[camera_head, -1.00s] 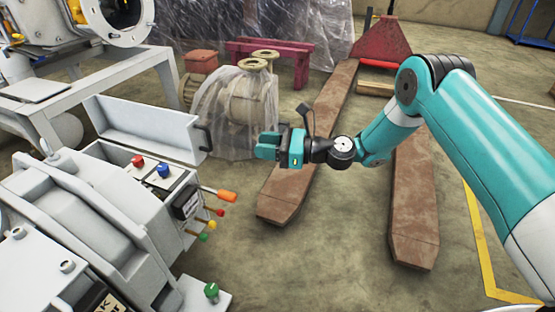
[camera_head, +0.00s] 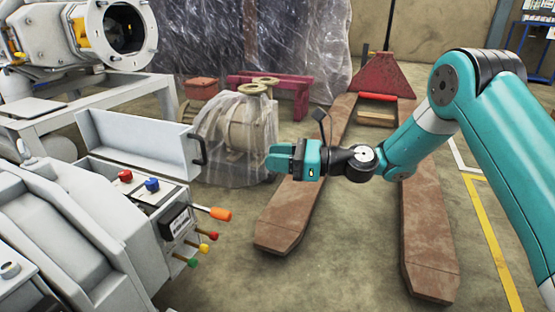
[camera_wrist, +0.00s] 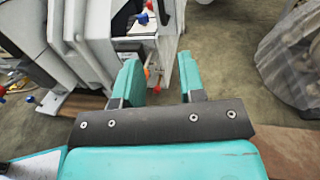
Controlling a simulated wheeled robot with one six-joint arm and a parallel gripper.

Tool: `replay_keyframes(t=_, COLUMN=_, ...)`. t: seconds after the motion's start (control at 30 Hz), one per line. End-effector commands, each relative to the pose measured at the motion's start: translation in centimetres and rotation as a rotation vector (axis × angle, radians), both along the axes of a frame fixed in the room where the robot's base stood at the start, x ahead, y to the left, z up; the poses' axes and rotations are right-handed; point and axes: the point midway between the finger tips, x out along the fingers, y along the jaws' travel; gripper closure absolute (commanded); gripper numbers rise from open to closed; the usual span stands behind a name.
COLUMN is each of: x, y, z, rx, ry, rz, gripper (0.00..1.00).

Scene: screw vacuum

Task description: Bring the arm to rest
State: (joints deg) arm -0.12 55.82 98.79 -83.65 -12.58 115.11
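My gripper (camera_head: 279,158) is teal with a dark wrist and hangs in the air in the middle of the head view, pointing left. In the wrist view its two teal fingers (camera_wrist: 160,80) stand apart with an empty gap between them. It touches nothing that I can see. The grey machine (camera_head: 75,235) is to its left, with a red button (camera_head: 125,176), a blue button (camera_head: 152,184) and an orange-tipped lever (camera_head: 220,214) on its side. My teal arm comes in from the right.
An open grey panel with a dark handle (camera_head: 140,141) rises from the machine. A plastic-wrapped pump (camera_head: 240,135) stands behind the gripper. A pallet jack with brown forks (camera_head: 290,215) and a red body (camera_head: 382,72) lies to the right. Bare floor (camera_head: 345,265) shows between the forks.

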Motion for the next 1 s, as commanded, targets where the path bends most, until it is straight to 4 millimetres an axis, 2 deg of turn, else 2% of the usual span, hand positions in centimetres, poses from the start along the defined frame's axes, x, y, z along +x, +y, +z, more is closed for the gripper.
replay_keyframes(t=0.13, x=-0.2, y=0.1, z=0.6, rx=-0.013, ry=-0.019, rz=0.006, gripper=0.64)
replay_keyframes(t=0.27, x=-1.9, y=1.0, z=4.1, rx=-0.126, ry=-0.175, rz=0.058, gripper=0.64)
replay_keyframes(t=0.37, x=-4.9, y=1.8, z=8.4, rx=-0.297, ry=-0.416, rz=0.156, gripper=0.64)
replay_keyframes(t=0.43, x=-7.7, y=2.0, z=11.4, rx=-0.432, ry=-0.613, rz=0.253, gripper=0.64)
replay_keyframes(t=0.6, x=-15.1, y=0.4, z=17.3, rx=-0.71, ry=-1.072, rz=0.55, gripper=0.64)
replay_keyframes(t=0.7, x=-19.4, y=-1.5, z=19.9, rx=-0.823, ry=-1.3, rz=0.748, gripper=0.64)
replay_keyframes(t=0.8, x=-23.0, y=-3.6, z=21.7, rx=-0.889, ry=-1.472, rz=0.931, gripper=0.64)
replay_keyframes(t=1.0, x=-28.8, y=-7.6, z=24.0, rx=-0.935, ry=-1.701, rz=1.24, gripper=0.64)
